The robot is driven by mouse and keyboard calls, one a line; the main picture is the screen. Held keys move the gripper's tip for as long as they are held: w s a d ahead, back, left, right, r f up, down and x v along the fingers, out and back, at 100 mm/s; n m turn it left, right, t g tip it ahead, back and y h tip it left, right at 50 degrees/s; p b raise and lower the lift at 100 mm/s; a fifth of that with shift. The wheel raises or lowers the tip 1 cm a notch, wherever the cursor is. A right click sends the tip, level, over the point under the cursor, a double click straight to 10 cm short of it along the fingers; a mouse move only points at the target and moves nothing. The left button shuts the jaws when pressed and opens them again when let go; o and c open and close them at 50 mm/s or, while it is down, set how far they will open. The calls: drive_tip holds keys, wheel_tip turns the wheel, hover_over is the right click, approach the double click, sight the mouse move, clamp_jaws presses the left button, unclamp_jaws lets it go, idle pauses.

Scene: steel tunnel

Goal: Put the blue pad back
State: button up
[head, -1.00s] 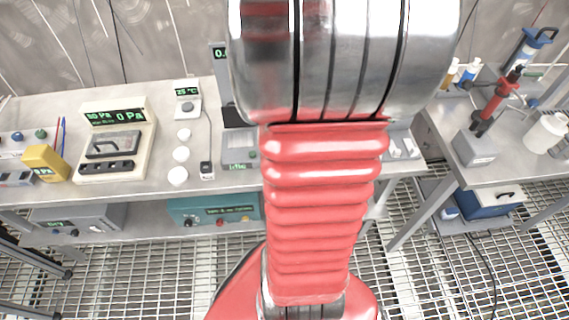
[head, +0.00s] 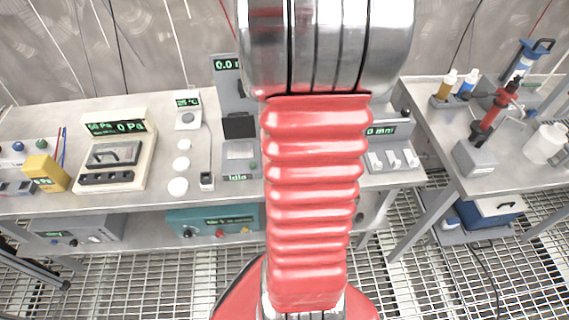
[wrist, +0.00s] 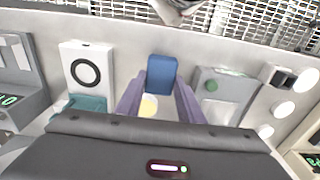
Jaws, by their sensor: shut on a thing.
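In the wrist view, the blue pad (wrist: 162,73) is a small blue block between the tips of my gripper's two purple fingers (wrist: 161,84). My gripper is shut on it. It is over the bench top, between a grey device with a green button (wrist: 222,96) on the right and a white box with a black ring (wrist: 87,72) on the left. I cannot tell whether the pad touches the bench. A pale yellow disc (wrist: 148,106) shows between the fingers, nearer the gripper body. In the head view my arm hides the gripper and the pad.
In the head view, the steel bench (head: 100,204) holds a pressure gauge unit (head: 113,150), a yellow box (head: 46,172), several white discs (head: 178,187) and a "0 mm" device (head: 391,142). A side bench at right carries bottles (head: 446,85) and a red-handled tool (head: 493,112).

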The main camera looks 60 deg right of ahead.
drive_tip(key=shift+f, duration=1.9)
drive_tip(key=o, duration=1.2)
drive_tip(key=r, duration=1.2)
drive_tip(key=shift+s+a, duration=0.2)
